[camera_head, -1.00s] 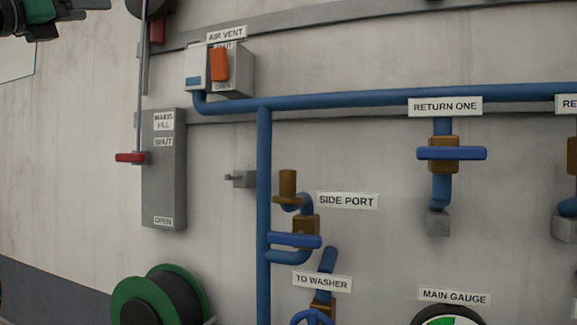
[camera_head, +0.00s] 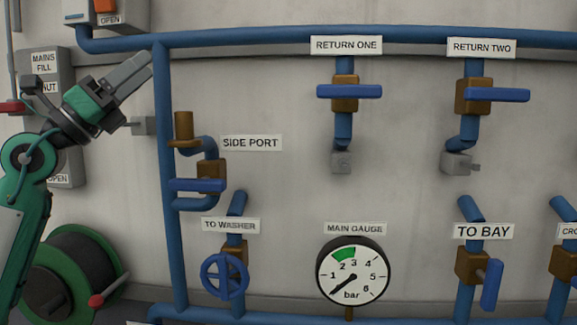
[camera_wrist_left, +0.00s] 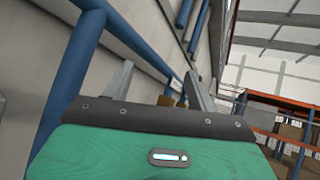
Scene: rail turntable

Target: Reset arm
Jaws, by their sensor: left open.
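My left gripper (camera_head: 138,92) is at the left of the head view, in front of the wall beside the vertical blue pipe, its fingers pointing up and to the right. The left wrist view shows its two grey fingers (camera_wrist_left: 158,90) spread apart with nothing between them. My green left arm rises from the lower left and covers part of the grey MAINS FILL panel (camera_head: 63,160). My right gripper is in neither view.
Blue pipes (camera_head: 164,220) run along the wall. Valves labelled RETURN ONE (camera_head: 345,92), RETURN TWO (camera_head: 474,95), SIDE PORT (camera_head: 211,174) and TO WASHER (camera_head: 226,276) stick out. The main gauge (camera_head: 353,272) reads low. A green hose reel (camera_head: 40,285) is lower left. Orange shelving (camera_wrist_left: 285,112) shows in the wrist view.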

